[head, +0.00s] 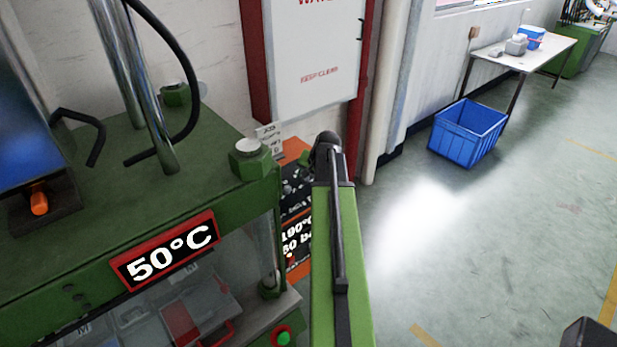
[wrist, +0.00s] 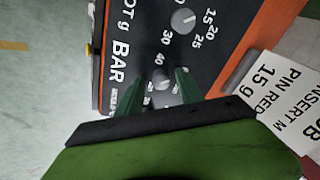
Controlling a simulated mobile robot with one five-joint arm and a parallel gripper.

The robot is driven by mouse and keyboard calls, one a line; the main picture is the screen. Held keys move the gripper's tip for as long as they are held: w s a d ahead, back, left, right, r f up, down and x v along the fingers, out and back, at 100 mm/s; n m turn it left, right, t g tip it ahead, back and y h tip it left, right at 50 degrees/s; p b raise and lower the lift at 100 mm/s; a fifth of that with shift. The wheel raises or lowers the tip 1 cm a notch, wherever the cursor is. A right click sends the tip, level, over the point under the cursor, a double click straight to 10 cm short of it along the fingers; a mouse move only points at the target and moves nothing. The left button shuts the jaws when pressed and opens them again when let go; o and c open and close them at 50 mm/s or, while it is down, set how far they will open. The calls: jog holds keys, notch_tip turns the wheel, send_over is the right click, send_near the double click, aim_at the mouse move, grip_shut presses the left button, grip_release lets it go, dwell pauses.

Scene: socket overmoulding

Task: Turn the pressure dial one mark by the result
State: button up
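In the wrist view, a dark control panel (wrist: 210,60) with an orange border carries the pressure dial (wrist: 161,76), a small grey knob beside the BAR lettering. Marks 30 and 40 show near it; my fingers and wrist cover other marks, and its exact setting is unclear. My gripper (wrist: 165,82) has its two green fingers apart, one on each side of this dial; I cannot tell whether they touch it. In the head view my arm hides the gripper and most of the panel (head: 296,190), where a partly covered readout (head: 297,232) shows a temperature and a bar value.
A second knob (wrist: 183,20) marked 15, 20, 25 sits on the same panel. A white printed card (wrist: 280,95) is beside it. The green press (head: 120,200) with a 50°C sign (head: 165,250) stands left. A blue crate (head: 467,135) is on open floor at right.

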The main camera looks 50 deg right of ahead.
jog(key=shift+r, duration=0.15)
jog(key=shift+s+r+p, duration=0.1)
jog(key=shift+r+p, duration=0.15)
jog(key=shift+p, duration=0.15)
jog(key=p+v, duration=1.4)
jog(key=v, duration=0.2)
jog(key=shift+s+r, duration=0.25)
jog(key=shift+a, duration=0.1)
jog(key=shift+f, duration=0.1)
